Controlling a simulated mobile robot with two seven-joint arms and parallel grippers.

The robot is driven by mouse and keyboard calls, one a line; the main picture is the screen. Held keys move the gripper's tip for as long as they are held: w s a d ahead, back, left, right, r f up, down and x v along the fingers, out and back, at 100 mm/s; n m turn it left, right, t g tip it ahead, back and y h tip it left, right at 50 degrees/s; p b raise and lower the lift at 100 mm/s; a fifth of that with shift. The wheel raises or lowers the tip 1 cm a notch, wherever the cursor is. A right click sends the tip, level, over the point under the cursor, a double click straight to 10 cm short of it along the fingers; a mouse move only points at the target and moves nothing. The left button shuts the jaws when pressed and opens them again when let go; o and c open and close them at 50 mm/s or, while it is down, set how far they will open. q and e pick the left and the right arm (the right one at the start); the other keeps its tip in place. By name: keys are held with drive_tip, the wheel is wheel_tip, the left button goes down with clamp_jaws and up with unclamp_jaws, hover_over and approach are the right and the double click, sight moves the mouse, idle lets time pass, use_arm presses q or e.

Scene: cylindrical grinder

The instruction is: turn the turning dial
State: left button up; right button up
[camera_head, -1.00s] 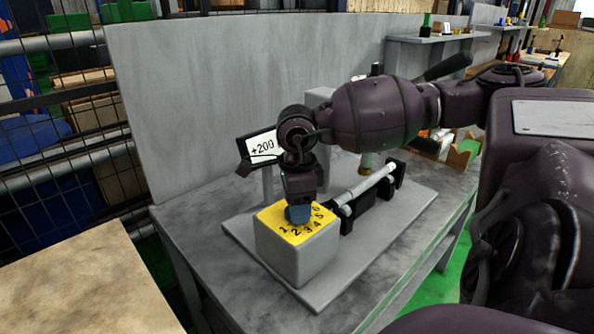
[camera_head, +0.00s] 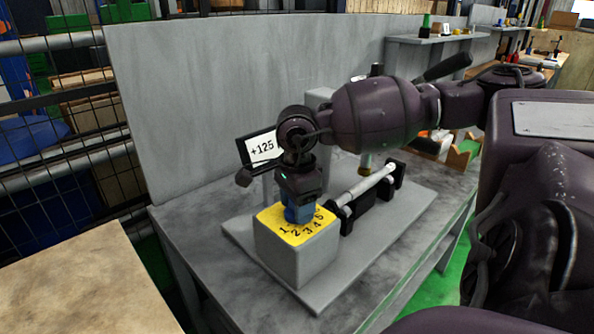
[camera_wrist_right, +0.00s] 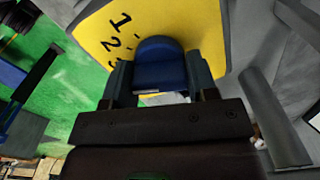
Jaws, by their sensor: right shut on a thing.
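The turning dial (camera_wrist_right: 160,68) is a blue knob on a yellow numbered face (camera_head: 276,222) on top of a grey block (camera_head: 295,262). My right gripper (camera_head: 298,212) points down from above and is shut on the dial. In the right wrist view the gripper's fingers (camera_wrist_right: 163,88) stand on both sides of the blue knob. The gripper hides most of the knob and part of the numbers in the head view. A small display (camera_head: 262,149) behind the arm reads +125. My left gripper is not in view.
The block stands on a grey base plate (camera_head: 360,250) on a table (camera_head: 190,235). A cylindrical workpiece (camera_head: 368,184) in black holders lies to its right. A tall grey panel (camera_head: 220,80) rises behind. A wooden-topped surface (camera_head: 85,285) is at the lower left.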

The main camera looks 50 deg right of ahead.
drive_tip(key=o, duration=0.9)
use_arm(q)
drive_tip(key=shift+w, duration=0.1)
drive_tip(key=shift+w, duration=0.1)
use_arm(e)
drive_tip(key=shift+r, duration=0.3)
wheel_tip(320, 180, up, 10)
drive_tip(key=shift+f+p, duration=0.1)
drive_tip(key=shift+p, duration=0.5)
drive_tip(key=shift+r, duration=0.25)
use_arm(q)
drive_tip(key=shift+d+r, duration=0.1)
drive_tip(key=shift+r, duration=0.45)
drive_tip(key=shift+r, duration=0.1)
